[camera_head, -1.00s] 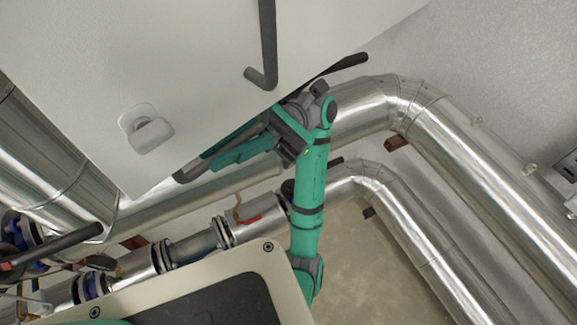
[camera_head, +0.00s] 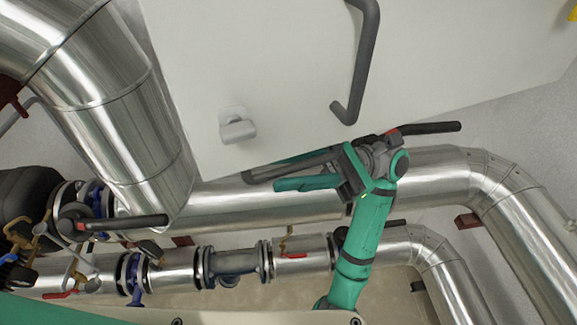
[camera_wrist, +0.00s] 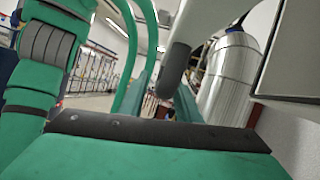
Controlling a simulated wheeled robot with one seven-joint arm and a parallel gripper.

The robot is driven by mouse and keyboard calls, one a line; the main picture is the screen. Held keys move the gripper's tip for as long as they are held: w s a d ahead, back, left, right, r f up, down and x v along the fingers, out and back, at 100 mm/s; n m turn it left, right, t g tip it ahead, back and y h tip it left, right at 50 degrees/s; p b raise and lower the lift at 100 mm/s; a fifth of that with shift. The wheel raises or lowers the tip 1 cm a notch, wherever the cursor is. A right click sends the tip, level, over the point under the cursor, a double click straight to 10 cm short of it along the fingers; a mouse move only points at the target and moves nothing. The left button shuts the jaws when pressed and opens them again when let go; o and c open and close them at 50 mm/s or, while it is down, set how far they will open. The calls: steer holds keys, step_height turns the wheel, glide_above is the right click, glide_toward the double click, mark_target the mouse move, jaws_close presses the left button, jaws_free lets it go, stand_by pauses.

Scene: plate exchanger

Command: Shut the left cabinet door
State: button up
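A large white cabinet panel (camera_head: 270,60) fills the upper part of the head view, with a bent dark grey handle (camera_head: 364,65) and a pale latch (camera_head: 237,125). I cannot tell whether it is the left door. My gripper (camera_head: 276,174) is at the panel's lower edge, pointing left. Its green fingers stand apart, with a dark bar (camera_head: 262,173) running between them; firm contact is not visible. In the wrist view the fingers (camera_wrist: 158,92) also show a gap, with a grey rounded rod (camera_wrist: 180,45) in front. A pale panel edge (camera_wrist: 290,60) is at right.
Thick silver pipes (camera_head: 110,100) run at left and below the panel, close to my arm. Thinner pipes with flanges and valves (camera_head: 235,262) lie lower. A dark lever (camera_head: 430,128) sticks out right of the gripper. Bare floor (camera_head: 385,290) shows at lower right.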

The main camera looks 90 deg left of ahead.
steer(key=v, duration=1)
steer(key=shift+w+a+f, duration=0.15)
steer(key=shift+w+a, duration=0.05)
steer(key=shift+w, duration=0.15)
